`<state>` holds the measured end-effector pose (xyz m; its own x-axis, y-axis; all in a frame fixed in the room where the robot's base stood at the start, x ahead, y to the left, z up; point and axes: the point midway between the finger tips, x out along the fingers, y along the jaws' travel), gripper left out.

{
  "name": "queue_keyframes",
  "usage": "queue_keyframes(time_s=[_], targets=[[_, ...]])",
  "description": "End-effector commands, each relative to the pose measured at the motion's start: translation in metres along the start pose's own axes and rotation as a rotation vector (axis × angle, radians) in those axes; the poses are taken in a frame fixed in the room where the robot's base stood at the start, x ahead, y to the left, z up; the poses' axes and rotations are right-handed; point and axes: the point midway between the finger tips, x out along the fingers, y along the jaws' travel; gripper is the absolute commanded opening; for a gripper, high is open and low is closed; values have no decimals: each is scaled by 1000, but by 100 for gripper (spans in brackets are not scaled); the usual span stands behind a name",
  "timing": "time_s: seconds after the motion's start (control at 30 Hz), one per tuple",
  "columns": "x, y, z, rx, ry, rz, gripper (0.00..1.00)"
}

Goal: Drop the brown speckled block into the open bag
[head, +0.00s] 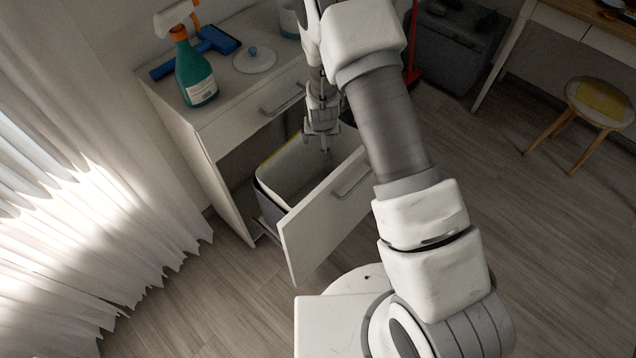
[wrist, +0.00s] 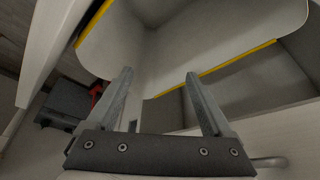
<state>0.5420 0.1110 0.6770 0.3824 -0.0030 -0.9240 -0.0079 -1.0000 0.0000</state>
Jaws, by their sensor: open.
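The open bag appears to be the pale liner (head: 282,181) in the pull-out bin inside the open drawer. Its yellow-edged rim also shows in the wrist view, with the pale liner (wrist: 225,35) beyond my fingers. My gripper (head: 318,147) is over the drawer opening, pointing down. In the wrist view my gripper (wrist: 160,75) has its two fingers apart, with nothing between them. I see no brown speckled block in either view. The bottom of the liner is not clearly visible.
The drawer front (head: 325,215) stands pulled out below the white cabinet (head: 222,125). A stool (head: 598,102) stands right. Floor in front is clear.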

Motion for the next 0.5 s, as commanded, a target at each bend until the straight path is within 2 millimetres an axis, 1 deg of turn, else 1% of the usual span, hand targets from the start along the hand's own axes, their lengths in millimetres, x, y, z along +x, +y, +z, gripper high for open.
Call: queue_keyframes(time_s=[0.17,0.5], targets=[[-20,0,-2,0,3,-1,85],[-92,-1,-2,-1,3,-2,85]])
